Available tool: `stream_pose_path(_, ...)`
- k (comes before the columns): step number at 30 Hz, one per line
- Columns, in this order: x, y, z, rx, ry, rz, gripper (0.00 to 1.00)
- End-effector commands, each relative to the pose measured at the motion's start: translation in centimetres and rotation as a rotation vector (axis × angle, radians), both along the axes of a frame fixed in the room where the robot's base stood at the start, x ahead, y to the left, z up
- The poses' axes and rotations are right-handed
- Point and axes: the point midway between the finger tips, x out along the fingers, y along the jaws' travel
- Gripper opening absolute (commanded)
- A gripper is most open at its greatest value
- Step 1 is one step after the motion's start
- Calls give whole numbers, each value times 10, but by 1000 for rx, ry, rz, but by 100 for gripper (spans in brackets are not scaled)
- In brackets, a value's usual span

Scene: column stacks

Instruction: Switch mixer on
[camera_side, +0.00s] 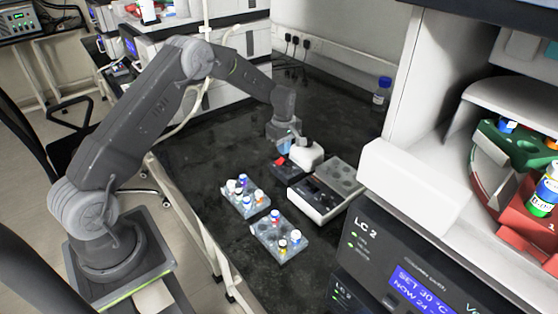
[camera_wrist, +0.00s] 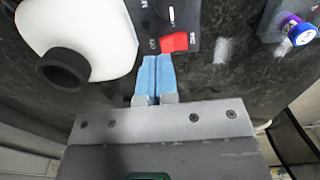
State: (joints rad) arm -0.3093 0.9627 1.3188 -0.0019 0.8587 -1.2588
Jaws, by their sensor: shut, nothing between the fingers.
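The mixer is a small dark box (camera_wrist: 185,15) with a dial and a red rocker switch (camera_wrist: 174,42), seen at the top of the wrist view. In the side view its dark body (camera_side: 288,171) and the red switch (camera_side: 280,161) show just below my gripper. A white rounded piece with a black cup-like top (camera_wrist: 65,70) is beside it; it also shows in the side view (camera_side: 306,155). My gripper (camera_wrist: 157,60) has its blue fingers shut together and empty, their tips close to the red switch. I cannot tell whether they touch it.
Two vial racks (camera_side: 245,203) (camera_side: 283,245) stand on the black bench, with a grey block device (camera_side: 322,198) to their right. A blue-capped bottle (camera_side: 381,92) stands at the back. The LC instrument (camera_side: 400,265) fills the right. The bench's left part is clear.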

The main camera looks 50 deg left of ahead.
Motion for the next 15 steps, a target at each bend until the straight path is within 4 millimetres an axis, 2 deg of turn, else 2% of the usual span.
stream_pose_path(15,0,0,-8,0,-1,0,0)
